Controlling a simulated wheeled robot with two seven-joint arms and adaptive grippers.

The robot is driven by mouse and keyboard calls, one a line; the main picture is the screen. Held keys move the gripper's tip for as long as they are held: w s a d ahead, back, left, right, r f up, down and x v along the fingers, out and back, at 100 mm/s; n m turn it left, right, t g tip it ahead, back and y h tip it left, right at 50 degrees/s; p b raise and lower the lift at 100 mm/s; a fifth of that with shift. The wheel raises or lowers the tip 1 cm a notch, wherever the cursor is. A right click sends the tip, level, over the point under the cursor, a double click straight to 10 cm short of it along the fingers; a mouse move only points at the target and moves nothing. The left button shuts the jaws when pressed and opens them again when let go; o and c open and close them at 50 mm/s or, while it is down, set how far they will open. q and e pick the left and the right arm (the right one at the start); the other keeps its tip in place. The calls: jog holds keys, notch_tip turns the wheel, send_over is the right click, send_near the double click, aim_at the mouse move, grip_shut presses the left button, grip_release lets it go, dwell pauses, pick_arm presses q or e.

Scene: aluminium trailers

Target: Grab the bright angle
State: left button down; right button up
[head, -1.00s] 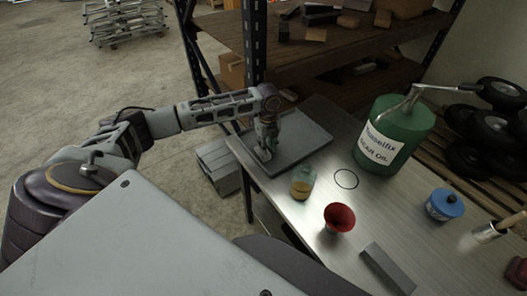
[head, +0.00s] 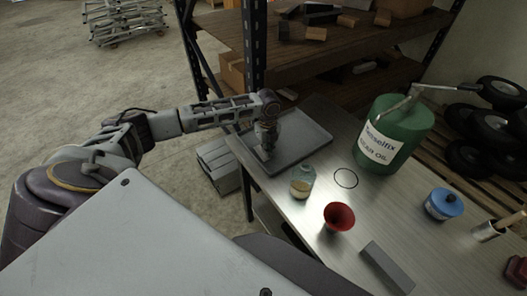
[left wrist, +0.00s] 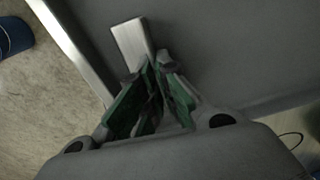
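The bright angle (left wrist: 131,42) shows in the left wrist view as a short, pale metal piece just past my fingertips, over the grey tray. Its near end lies between the fingertips. My left gripper (left wrist: 152,68) has its green-padded fingers drawn together at the tips and looks shut on that end. In the head view my left gripper (head: 267,148) points down over the tray (head: 305,141) at the table's far left end. There the angle is mostly hidden by the gripper, and I cannot tell whether it touches the tray. My right gripper is not in view.
On the table (head: 325,183) stand a glass jar (head: 302,184), a red funnel (head: 339,217), a green oil can (head: 393,135) and a blue tin (head: 444,204). A grey bar (head: 388,268) lies near the front. A shelf rack (head: 330,40) stands behind. The tray's right part is clear.

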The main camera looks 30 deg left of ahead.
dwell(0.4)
pick_arm(q)
jog(key=shift+r+b, duration=0.45)
jog(key=shift+r, duration=4.6)
jog(key=shift+s+f, duration=0.1)
